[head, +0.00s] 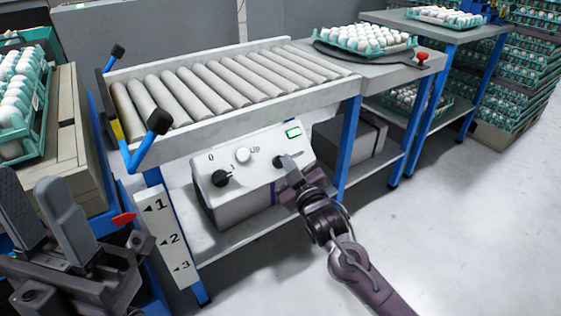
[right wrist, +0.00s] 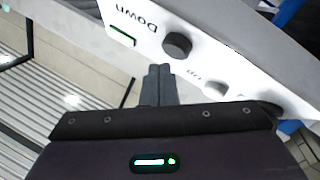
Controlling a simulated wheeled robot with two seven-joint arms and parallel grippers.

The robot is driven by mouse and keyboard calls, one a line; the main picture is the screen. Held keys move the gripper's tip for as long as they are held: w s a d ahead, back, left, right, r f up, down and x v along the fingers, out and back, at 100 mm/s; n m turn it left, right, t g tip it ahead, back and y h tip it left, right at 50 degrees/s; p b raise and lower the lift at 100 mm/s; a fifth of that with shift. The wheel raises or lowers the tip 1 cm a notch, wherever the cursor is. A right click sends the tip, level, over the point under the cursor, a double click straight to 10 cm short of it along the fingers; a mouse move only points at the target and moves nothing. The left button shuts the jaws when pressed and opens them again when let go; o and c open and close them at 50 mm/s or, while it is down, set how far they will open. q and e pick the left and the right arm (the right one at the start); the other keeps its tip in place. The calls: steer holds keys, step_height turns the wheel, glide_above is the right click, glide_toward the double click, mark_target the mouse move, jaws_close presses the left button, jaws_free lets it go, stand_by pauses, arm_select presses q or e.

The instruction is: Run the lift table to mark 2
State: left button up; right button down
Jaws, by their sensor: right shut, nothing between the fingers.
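The lift table (head: 240,107) has a roller top. Its white control box (head: 240,200) carries a black 0/1 knob (head: 220,178), seemingly turned towards 1, and a white Up button (head: 243,155). The black Down button (head: 279,162) is by my right gripper (head: 290,171); it also shows in the right wrist view (right wrist: 177,45). My right gripper is shut and empty, its tips (right wrist: 158,72) close to Down; contact cannot be told. The scale plate (head: 172,262) shows marks 1, 2, 3. A red pointer (head: 123,219) sits about level with mark 1. My left gripper (head: 45,205) is open and empty.
A green egg tray (head: 362,50) stands on the turntable at the back right. Egg trays (head: 22,140) lie at the left. A dark box (head: 350,142) is on the lower shelf. Stacked trays stand at far right. The floor at right is clear.

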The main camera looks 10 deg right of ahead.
steer(key=shift+w+f, duration=0.1)
steer(key=shift+w+a+f, duration=0.1)
steer(key=shift+w+f, duration=0.1)
steer(key=shift+w+a+f, duration=0.15)
steer(key=shift+w+f, duration=0.2)
steer(key=shift+f, duration=0.1)
stand_by(2.4)
steer(key=shift+r, duration=0.1)
stand_by(1.9)
steer(key=shift+s+d+r+p, duration=0.25)
steer(key=shift+s+r+p, duration=0.45)
steer(key=shift+p, duration=0.4)
steer(key=shift+f, duration=0.1)
